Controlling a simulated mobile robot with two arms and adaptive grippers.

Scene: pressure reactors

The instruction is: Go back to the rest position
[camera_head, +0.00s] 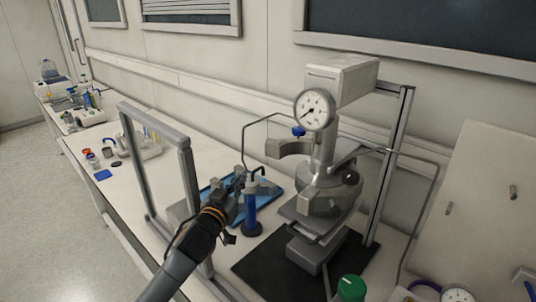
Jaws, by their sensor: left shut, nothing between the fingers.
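My left gripper (238,182) is shut and empty. A pressure reactor (325,190) with a round dial gauge (314,110) stands to the right of the gripper on a black mat (257,266). My right gripper is not in view.
A framed clear panel (160,165) stands left of my arm. A blue tray (270,188) lies behind the gripper. A green cap (351,288) is at the bottom right. The white bench (205,160) runs far left with small items. Open floor lies at left.

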